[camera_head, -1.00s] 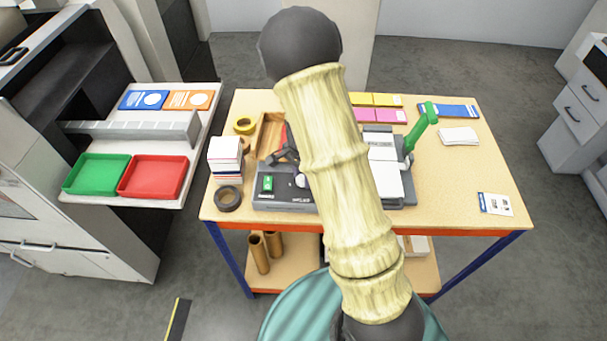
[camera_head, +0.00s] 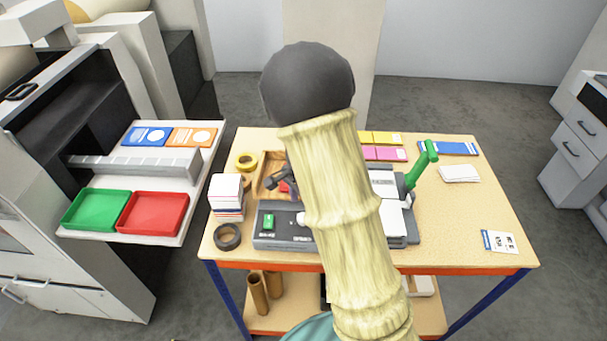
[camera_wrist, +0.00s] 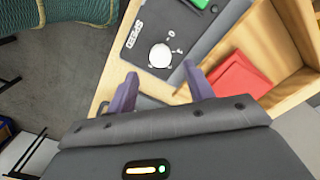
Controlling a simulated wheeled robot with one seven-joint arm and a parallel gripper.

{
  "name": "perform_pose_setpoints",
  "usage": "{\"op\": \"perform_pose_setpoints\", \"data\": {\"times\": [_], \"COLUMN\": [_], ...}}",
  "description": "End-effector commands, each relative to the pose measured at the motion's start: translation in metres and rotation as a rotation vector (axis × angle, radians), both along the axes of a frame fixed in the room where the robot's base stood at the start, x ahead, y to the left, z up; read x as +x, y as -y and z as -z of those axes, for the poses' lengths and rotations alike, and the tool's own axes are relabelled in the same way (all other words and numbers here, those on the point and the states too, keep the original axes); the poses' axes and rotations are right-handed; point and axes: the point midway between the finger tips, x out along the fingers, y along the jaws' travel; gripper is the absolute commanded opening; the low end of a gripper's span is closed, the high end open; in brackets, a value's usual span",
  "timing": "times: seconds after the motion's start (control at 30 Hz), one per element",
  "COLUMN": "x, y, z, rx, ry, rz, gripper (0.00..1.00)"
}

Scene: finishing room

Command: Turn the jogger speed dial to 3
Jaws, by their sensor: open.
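The jogger (camera_head: 285,240) is a dark grey machine at the front of the wooden table. Its speed dial (camera_head: 301,218) is a white round knob on the front panel, partly beside my arm in the head view. In the wrist view the dial (camera_wrist: 160,55) sits by the printed word SPEED, with small marks around it. Its setting is too small to read. My gripper (camera_wrist: 161,88) is open and empty, its two purple fingers apart. The dial appears beyond the fingertips, between their lines, and not touched. In the head view my gripper (camera_head: 280,180) is behind the dial.
A green switch (camera_head: 268,221) is on the same panel. A wooden tray with a red item (camera_wrist: 240,78) lies close to the right finger. A card stack (camera_head: 227,190), tape roll (camera_head: 227,237) and green lever (camera_head: 422,165) stand around the jogger. The table's right side is mostly clear.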

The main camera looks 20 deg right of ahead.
Motion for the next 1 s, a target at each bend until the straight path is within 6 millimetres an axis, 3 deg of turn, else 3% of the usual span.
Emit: {"op": "perform_pose_setpoints", "data": {"times": [0.5,0.7,1.0], "x": [0.0,0.0,-0.001], "y": [-0.001,-0.001,0.0], "z": [-0.1,-0.115,-0.115], "rx": [0.001,0.001,0.0], "ry": [0.0,-0.003,-0.004], "rz": [-0.001,-0.001,-0.001], "gripper": [0.52,0.52,0.52]}}
